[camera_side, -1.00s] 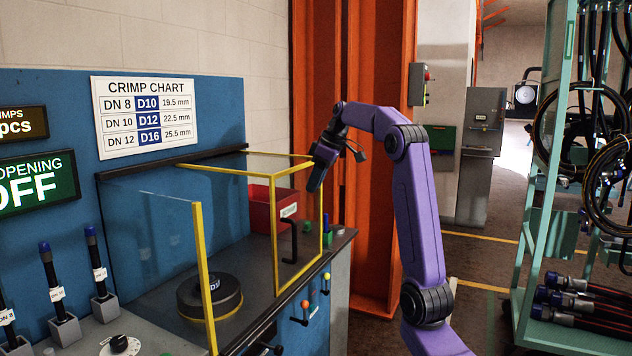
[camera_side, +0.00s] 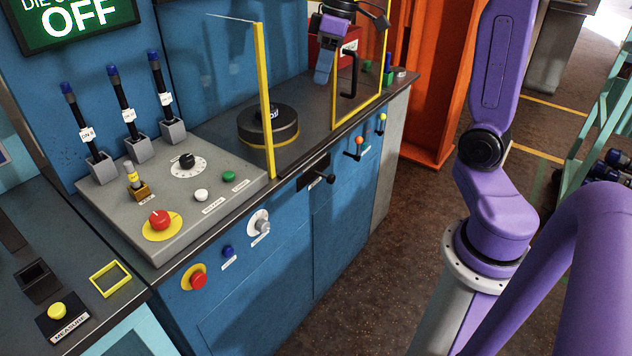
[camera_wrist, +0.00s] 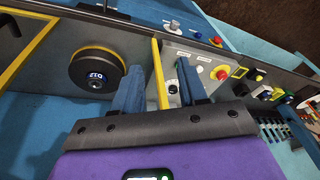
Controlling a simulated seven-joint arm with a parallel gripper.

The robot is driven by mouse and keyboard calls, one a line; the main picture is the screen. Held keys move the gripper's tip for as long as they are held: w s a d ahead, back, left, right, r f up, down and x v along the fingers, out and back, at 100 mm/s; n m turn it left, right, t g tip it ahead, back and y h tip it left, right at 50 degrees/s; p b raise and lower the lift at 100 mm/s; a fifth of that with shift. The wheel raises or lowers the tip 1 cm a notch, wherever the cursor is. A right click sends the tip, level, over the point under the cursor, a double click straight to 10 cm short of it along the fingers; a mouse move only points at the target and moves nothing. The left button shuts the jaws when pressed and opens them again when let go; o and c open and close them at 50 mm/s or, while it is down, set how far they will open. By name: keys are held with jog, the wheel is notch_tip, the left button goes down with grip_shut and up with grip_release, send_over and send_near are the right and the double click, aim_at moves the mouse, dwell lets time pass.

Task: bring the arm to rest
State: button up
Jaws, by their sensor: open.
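My gripper (camera_side: 323,68) hangs near the yellow-framed guard at the back of the crimping bench in the side view, with its fingers pointing down. In the wrist view my gripper (camera_wrist: 158,68) has its two blue fingers spread apart with nothing held between them. A yellow post (camera_wrist: 159,75) shows in the gap, beyond the fingers. My purple arm stands to the right of the bench in the side view, upright from its base. The black round die (camera_side: 268,124) sits on the bench to the left of the gripper and also shows in the wrist view (camera_wrist: 97,68).
A yellow guard post (camera_side: 265,100) rises beside the die. A red bin (camera_side: 322,47) is partly hidden behind my gripper. A control panel (camera_side: 235,165) lies in front. The floor between bench and arm is clear.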

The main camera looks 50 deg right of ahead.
jog(key=s+a+f+n+g, duration=0.1)
jog(key=s+a+f+n, duration=0.4)
jog(key=s+a, duration=0.75)
jog(key=s+f+n+h, duration=0.1)
jog(key=s+f, duration=0.5)
jog(key=s, duration=0.6)
jog(key=shift+s+f+n+g+h, duration=0.25)
jog(key=shift+f+n+g+h, duration=0.05)
jog(key=shift+n+h, duration=0.1)
dwell(0.3)
